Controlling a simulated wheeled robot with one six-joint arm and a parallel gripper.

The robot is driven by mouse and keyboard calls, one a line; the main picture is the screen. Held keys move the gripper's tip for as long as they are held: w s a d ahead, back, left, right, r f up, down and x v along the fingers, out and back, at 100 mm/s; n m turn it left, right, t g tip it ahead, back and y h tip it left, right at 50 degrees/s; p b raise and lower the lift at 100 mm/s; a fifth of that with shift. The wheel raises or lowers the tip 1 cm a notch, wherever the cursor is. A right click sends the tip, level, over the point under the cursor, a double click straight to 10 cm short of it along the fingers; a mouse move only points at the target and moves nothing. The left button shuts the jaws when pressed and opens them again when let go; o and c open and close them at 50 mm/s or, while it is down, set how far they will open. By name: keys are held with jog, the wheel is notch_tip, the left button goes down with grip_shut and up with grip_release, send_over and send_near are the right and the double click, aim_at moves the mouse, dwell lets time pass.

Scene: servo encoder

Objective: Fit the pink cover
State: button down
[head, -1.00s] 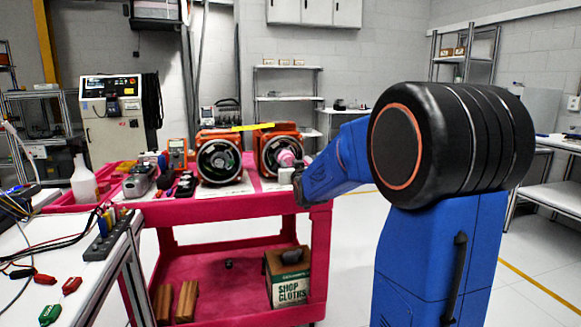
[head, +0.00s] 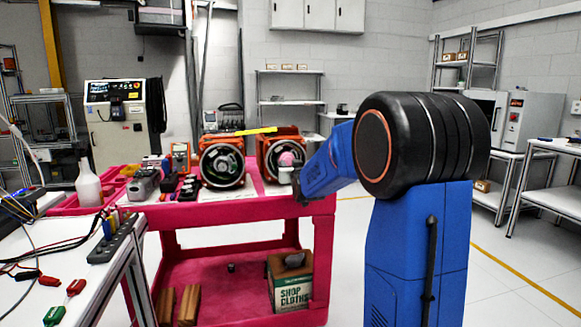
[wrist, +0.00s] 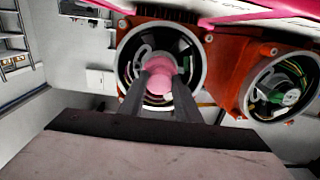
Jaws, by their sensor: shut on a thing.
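The pink cover (wrist: 159,72) is held between the two fingers of my gripper (wrist: 160,85) in the wrist view. It is in front of the open round end of one orange servo housing (wrist: 213,75), near the middle of the ring. I cannot tell whether it touches the parts inside. In the head view the cover (head: 287,159) shows at the right-hand orange housing (head: 266,150), and my arm hides part of that housing. A second orange housing (head: 221,162) stands to the left with its round end open; it also shows in the wrist view (wrist: 281,85).
Both housings stand on a pink cart (head: 250,207). Tools and a meter (head: 180,157) crowd the cart's left side. A white bench (head: 95,262) with cables is at the left front. A shop-cloths box (head: 290,283) is on the lower shelf.

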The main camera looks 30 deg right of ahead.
jog(key=shift+w+d+r, duration=0.1)
jog(key=shift+w+r, duration=0.05)
jog(key=shift+w, duration=0.2)
jog(key=shift+w, duration=0.15)
